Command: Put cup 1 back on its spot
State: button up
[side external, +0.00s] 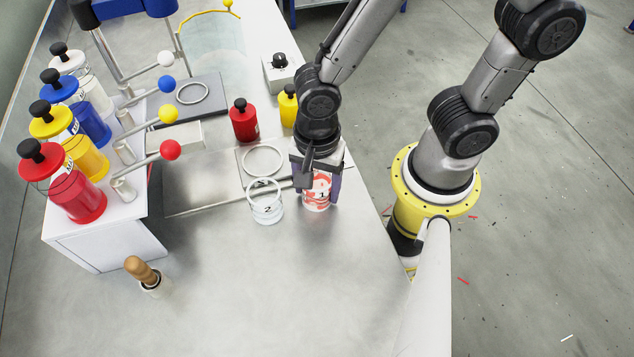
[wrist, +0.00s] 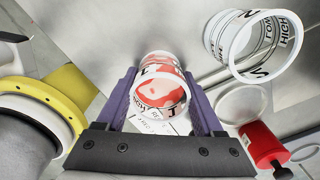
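Cup 1 (side external: 317,196) is a clear cup with red and white contents and a "1" on its wall. It looks upright at the table's right side. My gripper (side external: 318,188) points down over it, one finger on each side. In the wrist view, cup 1 (wrist: 160,90) sits between the purple fingers of my gripper (wrist: 161,76), which appear to touch its walls. Cup 2 (side external: 267,212), clear and seemingly empty, stands just left of cup 1. A white ring spot (side external: 245,163) lies behind cup 2 on a plate. Whether cup 1 touches the table is unclear.
A red bottle (side external: 244,124) and a yellow bottle (side external: 287,108) stand behind the ring. Another ring (side external: 179,94) lies on a dark plate. A dispenser rack (side external: 95,232) with coloured canisters and levers stands left. A wooden-handled tool (side external: 147,274) is in front. The front table is mostly clear.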

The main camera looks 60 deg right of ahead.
jog(key=o, duration=0.4)
notch_tip(320, 180, up, 12)
jog(key=f, duration=0.1)
jog(key=shift+s+d+r+n+t, duration=0.4)
jog(key=shift+d+r+n+t, duration=0.85)
jog(key=shift+d+n, duration=1.25)
jog(key=shift+s+d+r+n+t, duration=0.35)
jog(key=shift+d+r+n+t, duration=0.25)
jog(key=shift+d+r+n, duration=1.85)
jog(key=shift+s+d+r+n+t, duration=0.4)
jog(key=shift+d+r+n+t, duration=0.5)
jog(key=shift+d+n, duration=1.7)
jog(key=shift+a+n, duration=0.55)
jog(key=shift+a, duration=0.05)
